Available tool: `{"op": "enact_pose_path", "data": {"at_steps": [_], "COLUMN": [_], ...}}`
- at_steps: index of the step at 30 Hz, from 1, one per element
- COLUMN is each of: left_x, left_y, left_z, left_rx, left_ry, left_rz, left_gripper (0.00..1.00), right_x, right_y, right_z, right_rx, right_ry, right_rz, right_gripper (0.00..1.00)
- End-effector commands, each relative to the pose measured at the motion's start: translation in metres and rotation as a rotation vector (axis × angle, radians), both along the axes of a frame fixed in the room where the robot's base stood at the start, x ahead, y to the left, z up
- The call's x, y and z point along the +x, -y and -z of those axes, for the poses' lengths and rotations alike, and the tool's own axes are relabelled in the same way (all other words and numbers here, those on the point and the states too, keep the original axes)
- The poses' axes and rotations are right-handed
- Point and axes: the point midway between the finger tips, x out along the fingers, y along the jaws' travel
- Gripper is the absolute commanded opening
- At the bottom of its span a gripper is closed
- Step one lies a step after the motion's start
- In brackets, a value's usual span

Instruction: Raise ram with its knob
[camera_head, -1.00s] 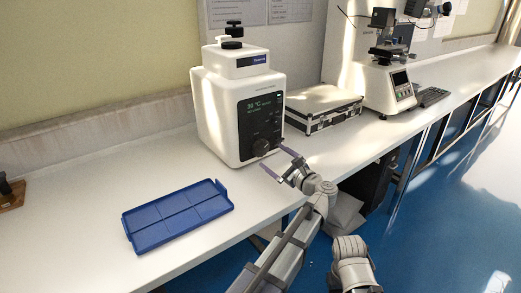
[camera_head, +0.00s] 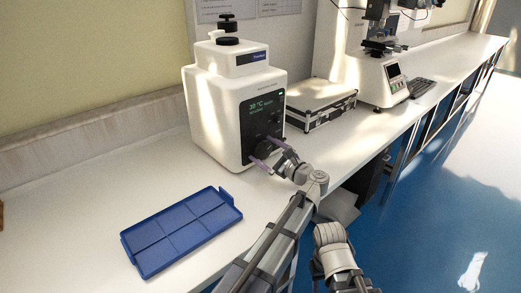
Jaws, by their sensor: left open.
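The white press (camera_head: 213,112) stands on the bench, with a dark front panel (camera_head: 261,112) that reads 30 °C. Its dark round knob (camera_head: 264,147) is low on the panel. A black screw cap (camera_head: 228,30) tops the press. My left gripper (camera_head: 267,152) is open at the knob, with one finger on the upper right and the other on the lower left. The fingers partly hide the knob, and I cannot tell whether they touch it. The ram is not visible. Of my right arm only links show at the bottom.
A blue divided tray (camera_head: 182,231) lies on the white bench in front of the press. A silver-edged case (camera_head: 322,108) sits to the right of the press, then a hardness tester (camera_head: 384,78) and a keyboard (camera_head: 422,88). The bench left of the press is clear.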

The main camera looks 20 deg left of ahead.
Motion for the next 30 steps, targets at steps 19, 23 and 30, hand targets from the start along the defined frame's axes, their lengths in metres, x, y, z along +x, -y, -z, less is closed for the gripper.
{"op": "enact_pose_path", "data": {"at_steps": [19, 23, 30], "left_x": [-0.0002, -0.0002, -0.0001], "left_y": [-0.0005, -0.0005, -0.0004], "left_z": [0.0001, 0.0001, 0.0001], "left_rx": [0.0, 0.001, 0.029], "left_ry": [0.0, -0.001, -0.044], "left_rz": [0.0, 0.0, -0.001], "left_gripper": [0.36, 0.27, 0.27], "right_x": [0.0, 0.0, 0.0], "right_y": [0.0, 0.0, 0.0], "right_z": [0.0, 0.0, -0.0001], "right_rx": [0.0, 0.0, 0.0], "right_ry": [0.0, 0.0, 0.0], "right_rz": [0.0, 0.0, 0.0], "right_gripper": [0.47, 0.47, 0.47]}}
